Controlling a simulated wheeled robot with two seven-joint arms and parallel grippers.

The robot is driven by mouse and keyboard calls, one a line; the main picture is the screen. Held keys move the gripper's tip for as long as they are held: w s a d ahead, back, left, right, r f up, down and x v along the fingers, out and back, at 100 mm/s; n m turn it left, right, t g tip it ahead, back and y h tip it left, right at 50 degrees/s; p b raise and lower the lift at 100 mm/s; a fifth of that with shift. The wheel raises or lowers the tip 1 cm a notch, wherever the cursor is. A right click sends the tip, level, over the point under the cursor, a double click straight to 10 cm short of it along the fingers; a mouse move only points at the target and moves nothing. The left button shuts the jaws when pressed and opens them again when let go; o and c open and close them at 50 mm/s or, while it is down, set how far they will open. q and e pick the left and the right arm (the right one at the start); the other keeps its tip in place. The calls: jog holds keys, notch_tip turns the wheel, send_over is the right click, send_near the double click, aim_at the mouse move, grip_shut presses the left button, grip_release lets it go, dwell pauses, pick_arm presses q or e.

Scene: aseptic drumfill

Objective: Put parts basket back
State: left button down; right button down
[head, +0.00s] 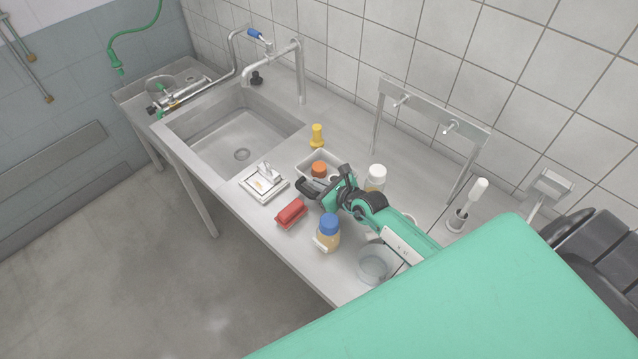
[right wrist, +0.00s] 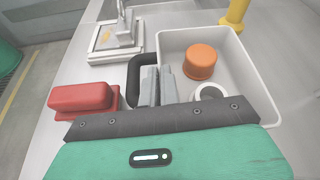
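The parts basket (head: 313,158) is a white open tray on the steel counter, with an orange cap (head: 318,169) inside. In the right wrist view the basket (right wrist: 262,95) also holds a white ring (right wrist: 209,92), and a black loop handle (right wrist: 136,72) stands out at its left side. My right gripper (head: 325,188) is at the basket's near left side. Its two grey fingers (right wrist: 157,82) are close together in the right wrist view, at the basket's left wall inside the handle loop. They appear closed on that wall; the contact is partly hidden. My left gripper is not in view.
A red block-like item (head: 291,211), a blue-capped bottle (head: 328,233) and a white square dish (head: 263,182) stand close by. A white-capped bottle (head: 375,178), yellow piece (head: 317,136) and glass beaker (head: 374,264) are near. The sink (head: 240,138) lies left.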

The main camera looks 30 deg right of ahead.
jog(key=shift+f, duration=0.2)
jog(key=c, duration=2.1)
grip_release()
jog(key=shift+f, duration=0.1)
jog(key=o, duration=0.5)
jog(key=shift+c, duration=0.2)
jog(key=shift+s+r, duration=0.15)
jog(key=shift+r, duration=0.05)
jog(key=b+v, duration=0.2)
jog(key=v, duration=0.8)
jog(key=shift+s+d, duration=0.1)
jog(key=shift+s, duration=0.1)
jog(key=shift+s+d+r, duration=0.2)
jog(key=shift+s+r, duration=0.25)
jog(key=shift+s, duration=0.1)
jog(key=shift+r, duration=0.1)
